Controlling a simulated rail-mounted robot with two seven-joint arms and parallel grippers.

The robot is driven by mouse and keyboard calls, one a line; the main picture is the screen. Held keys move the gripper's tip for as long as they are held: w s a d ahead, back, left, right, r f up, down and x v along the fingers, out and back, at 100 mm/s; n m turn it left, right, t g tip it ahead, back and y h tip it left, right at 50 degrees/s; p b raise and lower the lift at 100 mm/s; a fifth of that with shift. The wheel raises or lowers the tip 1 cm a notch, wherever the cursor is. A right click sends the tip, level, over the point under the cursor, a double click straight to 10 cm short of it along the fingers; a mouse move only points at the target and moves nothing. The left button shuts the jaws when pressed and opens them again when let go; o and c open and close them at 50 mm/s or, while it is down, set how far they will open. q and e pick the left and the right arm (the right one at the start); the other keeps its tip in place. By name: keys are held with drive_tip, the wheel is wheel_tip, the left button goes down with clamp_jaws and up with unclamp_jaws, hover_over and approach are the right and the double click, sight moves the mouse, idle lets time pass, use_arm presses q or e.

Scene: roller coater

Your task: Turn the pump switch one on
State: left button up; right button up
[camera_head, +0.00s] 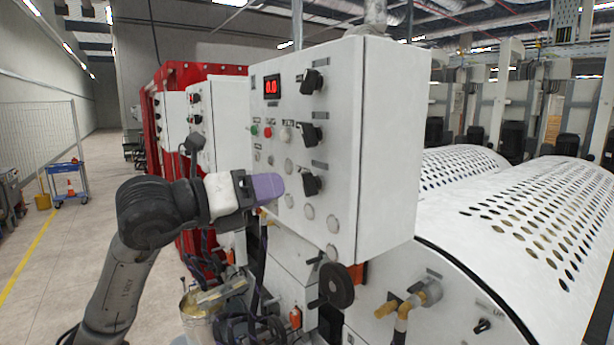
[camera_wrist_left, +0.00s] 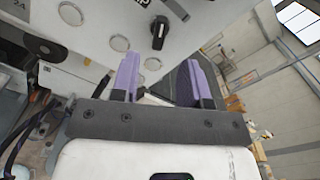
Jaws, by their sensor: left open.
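A white control box (camera_head: 388,150) carries three black rotary switches in a column: an upper one (camera_head: 311,81), a middle one (camera_head: 310,134) and a lower one (camera_head: 308,184). The labels are too small to read, so I cannot tell which is pump switch one. My left gripper (camera_head: 270,187), with purple fingers, is at the box's front, left of the lower switch. In the left wrist view the gripper (camera_wrist_left: 160,78) is open and empty. One black switch (camera_wrist_left: 160,32) shows there beyond the fingertips, apart from them. My right gripper is not in view.
The box also has a red display (camera_head: 271,87), a green button (camera_head: 254,130) and a red button (camera_head: 267,131). Below it are a black handwheel (camera_head: 337,285) and pipes. Perforated white roller covers (camera_head: 540,215) lie to the right. Open floor is at the left.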

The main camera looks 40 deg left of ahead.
sight(303, 184)
use_arm(q)
drive_tip(key=p+x, duration=0.2)
drive_tip(key=x, duration=0.4)
drive_tip(key=shift+w+d+r, duration=0.1)
drive_tip(key=shift+w+d, duration=0.05)
drive_tip(key=shift+w, duration=0.2)
drive_tip(key=shift+p+x, duration=0.3)
drive_tip(key=shift+x, duration=0.45)
clamp_jaws()
